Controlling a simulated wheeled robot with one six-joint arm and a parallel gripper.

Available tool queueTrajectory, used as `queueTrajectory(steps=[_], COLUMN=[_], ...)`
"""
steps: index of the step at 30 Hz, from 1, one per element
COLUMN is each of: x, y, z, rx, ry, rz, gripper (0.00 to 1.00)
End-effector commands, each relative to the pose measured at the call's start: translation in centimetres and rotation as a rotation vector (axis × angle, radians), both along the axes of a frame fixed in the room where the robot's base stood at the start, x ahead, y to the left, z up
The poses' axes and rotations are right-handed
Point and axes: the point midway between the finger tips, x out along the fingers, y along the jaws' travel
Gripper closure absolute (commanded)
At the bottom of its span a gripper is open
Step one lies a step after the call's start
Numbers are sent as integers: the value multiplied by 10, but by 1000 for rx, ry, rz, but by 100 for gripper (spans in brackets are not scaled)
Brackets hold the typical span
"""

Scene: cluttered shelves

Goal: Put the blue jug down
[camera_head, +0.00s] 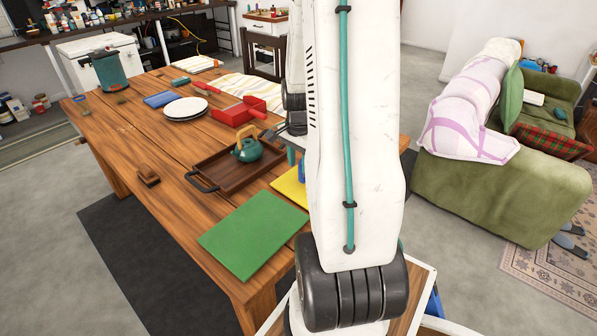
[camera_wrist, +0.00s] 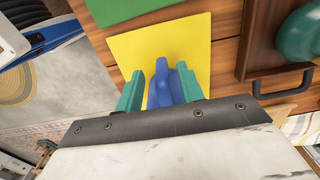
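The blue jug (camera_wrist: 161,92) is between the two teal fingers of my gripper (camera_wrist: 164,85) in the wrist view, over the yellow mat (camera_wrist: 130,50). A rounded upright blue part of it rises by the right finger. A thin strip of yellow shows by the left finger, so firm contact on both sides is not clear. I cannot tell whether the jug rests on the mat or hangs just above it. In the head view only a sliver of blue shows beside my arm, over the yellow mat (camera_head: 288,187); my gripper is hidden there.
A green mat (camera_head: 252,234) lies in front of the yellow one on the wooden table (camera_head: 160,215). A brown tray (camera_head: 222,181) with a teal teapot (camera_head: 250,149) stands behind. Plates (camera_head: 186,107) and a red box (camera_head: 238,111) are further back. The table's left front is mostly clear.

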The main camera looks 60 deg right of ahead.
Motion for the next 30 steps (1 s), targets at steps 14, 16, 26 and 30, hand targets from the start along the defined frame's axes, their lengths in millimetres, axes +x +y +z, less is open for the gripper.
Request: queueTrajectory(steps=[14,16,26,30], x=[1,4,2,-30], y=[2,12,170,238], z=[76,85,175,201], rx=[-1,-5,-45,-64], ry=[-2,-4,-39,-56], rz=[8,48,729,1078], gripper=[62,62,62,62])
